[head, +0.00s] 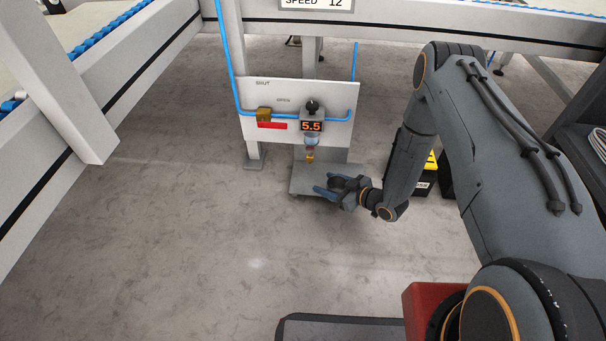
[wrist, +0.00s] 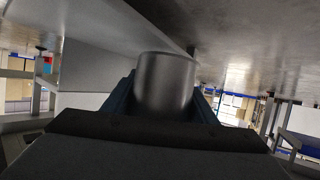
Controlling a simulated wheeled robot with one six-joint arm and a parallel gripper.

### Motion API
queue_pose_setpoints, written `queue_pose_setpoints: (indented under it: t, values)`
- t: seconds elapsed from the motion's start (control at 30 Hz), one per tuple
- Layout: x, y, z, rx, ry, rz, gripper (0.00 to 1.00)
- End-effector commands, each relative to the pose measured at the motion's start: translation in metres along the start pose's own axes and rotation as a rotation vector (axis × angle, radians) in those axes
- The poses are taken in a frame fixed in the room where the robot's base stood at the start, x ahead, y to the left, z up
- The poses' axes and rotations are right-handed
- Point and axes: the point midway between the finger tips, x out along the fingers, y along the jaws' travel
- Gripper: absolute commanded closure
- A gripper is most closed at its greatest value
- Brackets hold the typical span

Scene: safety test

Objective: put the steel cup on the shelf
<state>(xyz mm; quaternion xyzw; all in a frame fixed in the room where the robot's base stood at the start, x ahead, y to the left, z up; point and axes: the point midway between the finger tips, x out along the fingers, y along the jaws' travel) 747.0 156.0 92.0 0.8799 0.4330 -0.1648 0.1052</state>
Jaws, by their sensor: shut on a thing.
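The steel cup (wrist: 165,84) is a plain grey cylinder, seen close up in the wrist view between the two blue fingers of my gripper (wrist: 166,98). In the head view my gripper (head: 335,188) is shut on it, and the cup is small and dark there. A grey flat plate, seemingly the shelf (head: 304,180), juts out below the white panel. My gripper is over the plate's front right part. I cannot tell whether the cup touches the plate.
The white panel (head: 278,145) carries a blue pipe, a brass valve (head: 263,114) and a display (head: 312,127) reading 5.5, with a nozzle (head: 310,154) hanging just behind my gripper. A yellow and black box (head: 425,180) stands to the right. The floor at left is clear.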

Motion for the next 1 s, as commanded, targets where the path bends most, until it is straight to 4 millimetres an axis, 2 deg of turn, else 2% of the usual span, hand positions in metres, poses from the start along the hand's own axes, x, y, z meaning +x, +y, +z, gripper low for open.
queue_pose_setpoints:
  t: [0.03, 0.1, 0.3, 0.63, 0.83, 0.9, 1.0]
  values:
    - [0.015, -0.001, -0.003, -0.004, 0.002, -0.003, 0.74]
    - [0.03, 0.0, -0.009, -0.005, 0.001, -0.003, 0.74]
    - [0.065, 0.001, -0.024, -0.001, 0.0, -0.001, 0.74]
    - [0.086, 0.002, -0.034, -0.001, 0.0, 0.0, 0.74]
    - [0.119, 0.002, -0.047, -0.003, 0.002, -0.002, 0.74]
    - [0.121, 0.003, -0.036, 0.002, -0.002, 0.001, 0.74]
    - [0.122, 0.002, -0.033, 0.002, -0.001, 0.001, 0.74]
